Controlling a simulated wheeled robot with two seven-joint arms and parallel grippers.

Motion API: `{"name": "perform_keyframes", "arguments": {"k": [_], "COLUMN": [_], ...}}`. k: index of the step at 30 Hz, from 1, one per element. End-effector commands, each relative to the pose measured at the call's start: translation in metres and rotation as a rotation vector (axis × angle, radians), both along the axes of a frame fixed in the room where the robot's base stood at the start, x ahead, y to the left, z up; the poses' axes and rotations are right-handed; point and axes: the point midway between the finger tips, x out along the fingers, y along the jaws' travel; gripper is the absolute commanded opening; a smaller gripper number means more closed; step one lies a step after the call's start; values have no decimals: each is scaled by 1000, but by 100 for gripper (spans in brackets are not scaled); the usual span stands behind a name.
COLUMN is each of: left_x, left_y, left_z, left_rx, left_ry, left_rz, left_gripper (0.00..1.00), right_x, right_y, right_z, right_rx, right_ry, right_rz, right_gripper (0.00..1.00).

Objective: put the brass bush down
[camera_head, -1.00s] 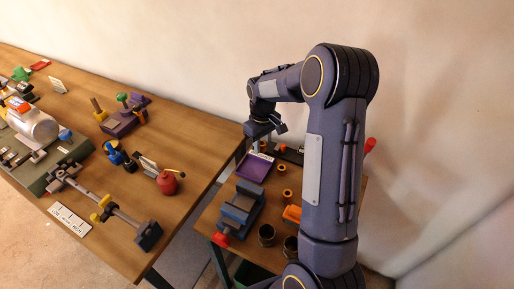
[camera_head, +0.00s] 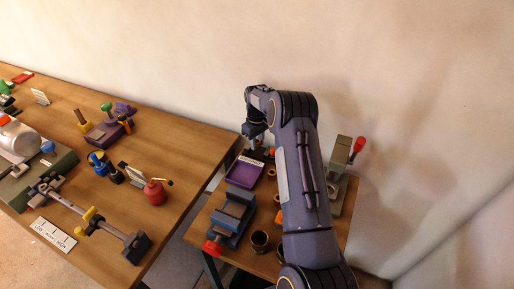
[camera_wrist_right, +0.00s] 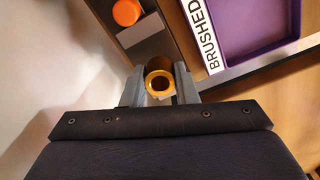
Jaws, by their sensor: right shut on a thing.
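The brass bush (camera_wrist_right: 160,71) is a short, hollow golden cylinder. In the right wrist view it sits between the two grey fingers of my right gripper, which is shut on it, with its open end facing the camera. In the head view my right gripper (camera_head: 253,143) is at the far end of the small bench, just behind the purple tray (camera_head: 243,173). The held bush cannot be made out clearly there. The tray also shows in the right wrist view (camera_wrist_right: 262,36), to the right of the bush, with a label reading "BRUSHED". My left gripper is not in view.
A blue vise (camera_head: 231,216) with a red knob stands in front of the tray. A grey-green press (camera_head: 340,160) with a red-topped lever stands right of my arm. A dark cup (camera_head: 260,241) is near the front. An orange round part (camera_wrist_right: 126,12) lies beyond the bush.

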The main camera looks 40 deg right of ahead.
Motion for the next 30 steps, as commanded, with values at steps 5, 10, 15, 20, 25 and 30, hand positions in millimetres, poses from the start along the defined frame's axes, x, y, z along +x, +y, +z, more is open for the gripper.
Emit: {"name": "perform_keyframes", "arguments": {"k": [5, 10, 15, 20, 25, 30], "left_x": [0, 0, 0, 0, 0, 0], "left_y": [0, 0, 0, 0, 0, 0], "left_z": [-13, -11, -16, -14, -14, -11], "left_rx": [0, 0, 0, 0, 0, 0], "left_ry": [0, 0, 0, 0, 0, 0], "left_rz": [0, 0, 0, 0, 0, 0], "left_gripper": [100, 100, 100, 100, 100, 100], "right_x": [-1, -1, -1, -1, -1, -1], "right_y": [1, 1, 1, 1, 1, 1], "right_z": [-26, -24, -29, -27, -27, -24], "right_rx": [1, 0, 1, 1, 1, 0], "right_ry": [2, 1, 1, 1, 1, 1], "right_rz": [0, 1, 1, 1, 1, 1], "right_gripper": [4, 4, 4, 45, 48, 48]}}
